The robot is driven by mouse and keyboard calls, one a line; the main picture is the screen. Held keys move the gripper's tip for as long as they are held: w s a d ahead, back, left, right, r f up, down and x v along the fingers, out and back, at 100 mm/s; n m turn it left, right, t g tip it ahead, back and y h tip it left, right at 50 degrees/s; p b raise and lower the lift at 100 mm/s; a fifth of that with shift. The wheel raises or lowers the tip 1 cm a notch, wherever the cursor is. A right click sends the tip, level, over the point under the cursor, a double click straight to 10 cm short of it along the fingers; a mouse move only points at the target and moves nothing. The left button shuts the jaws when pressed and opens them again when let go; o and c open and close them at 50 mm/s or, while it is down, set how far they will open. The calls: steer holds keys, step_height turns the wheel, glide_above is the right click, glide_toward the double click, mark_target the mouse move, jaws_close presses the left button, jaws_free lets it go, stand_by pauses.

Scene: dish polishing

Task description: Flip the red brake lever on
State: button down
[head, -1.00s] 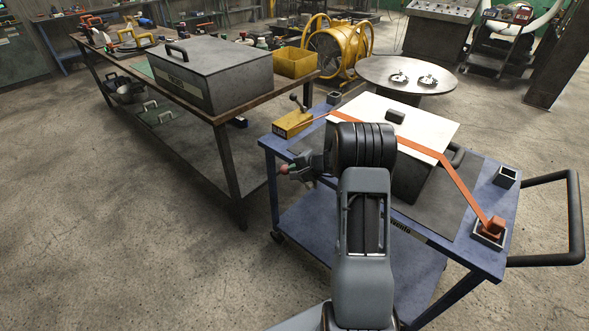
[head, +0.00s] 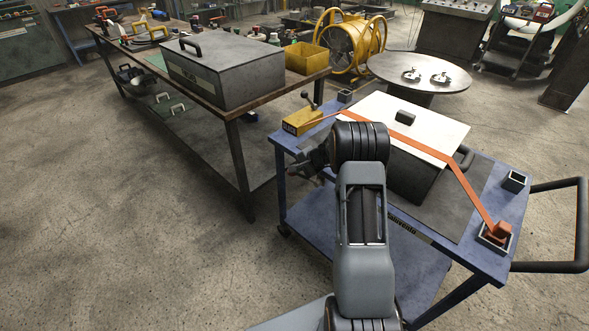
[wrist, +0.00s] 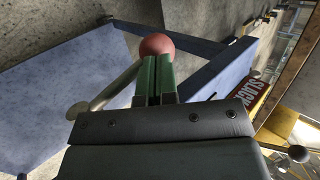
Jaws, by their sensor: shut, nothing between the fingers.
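The red brake lever shows in the wrist view as a red ball knob (wrist: 157,46) on a metal rod running down left to a round pivot (wrist: 78,110) by the blue cart. In the wrist view my gripper (wrist: 155,62) is shut, its two green-padded fingers together. Their tips overlap the knob's lower edge in the picture; I cannot tell whether they touch it. Nothing is held between them. In the head view my gripper (head: 303,166) is at the cart's left side, and the small red knob (head: 291,171) shows at its tip. The rod is mostly hidden there.
The blue cart (head: 300,208) carries a white-topped box (head: 440,133) under an orange strap (head: 462,185). A yellow block (head: 300,122) with a dark-knobbed lever stands at its left corner. A long workbench (head: 233,107) stands left. The floor (head: 150,250) at front left is clear.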

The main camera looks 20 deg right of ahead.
steer(key=shift+w, duration=0.1)
stand_by(0.4)
steer(key=shift+d+r, duration=0.1)
steer(key=v, duration=1.3)
steer(key=shift+w+r, duration=0.2)
steer(key=shift+r, duration=0.4)
steer(key=s+a+r+n+g+h, duration=0.1)
steer(key=s+a+r+n+g, duration=0.2)
steer(key=s+a, duration=0.35)
steer(key=s+a+r+n+h, duration=0.1)
steer(key=s+a+r+n, duration=0.3)
steer(key=s+a, duration=0.25)
steer(key=s+a+n+h, duration=0.3)
steer(key=s+a+n, duration=0.1)
steer(key=s, duration=0.9)
steer(key=shift+a+n, duration=0.25)
steer(key=shift+n, duration=0.45)
